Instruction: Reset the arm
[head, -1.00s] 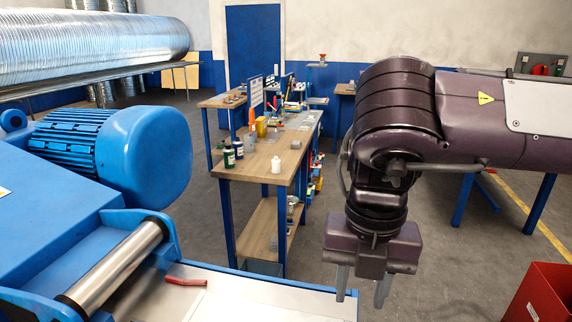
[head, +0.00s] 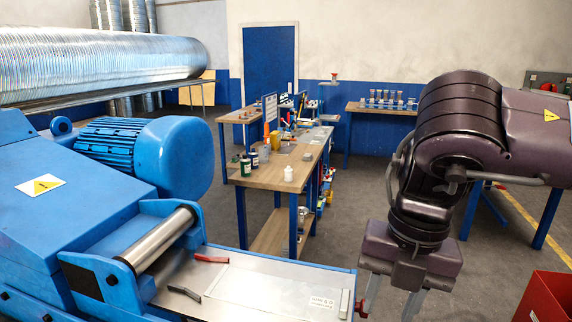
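My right arm comes in from the right, its forearm bent down at a dark purple joint. My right gripper (head: 393,304) points down at the lower right, beside the right end of the machine's flat metal table (head: 265,285). Its two grey fingers are spread apart and I see nothing between them. The fingertips are partly cut off by the bottom edge. My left gripper is not in view.
A blue machine with a motor (head: 172,155) and a steel roller (head: 160,238) fills the left. A red-handled tool (head: 210,259) lies on its table. A wooden workbench (head: 270,175) stands behind. A red bin (head: 548,300) is at the lower right. Grey floor lies between.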

